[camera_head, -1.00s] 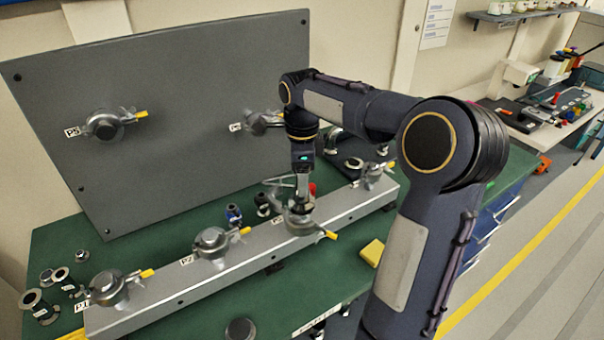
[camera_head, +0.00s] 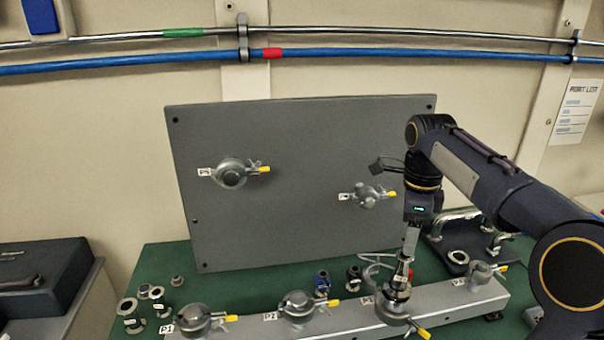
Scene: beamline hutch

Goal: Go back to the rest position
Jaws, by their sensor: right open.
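My right arm comes in from the right, and its gripper (camera_head: 402,278) points down at the third clamped port fitting (camera_head: 394,305) on the grey rail. The jaws are open, close above or around the top of that fitting; I cannot tell if they touch it. The fitting's yellow-tipped clamp handle sticks out to the lower right. My left gripper is not in view.
The grey rail (camera_head: 345,321) also bears fittings P1 (camera_head: 194,318), P2 (camera_head: 297,305) and one at right (camera_head: 481,273). A grey upright panel (camera_head: 300,215) with two ports stands behind. Loose flanges (camera_head: 157,293) lie at left on the green bench (camera_head: 240,285).

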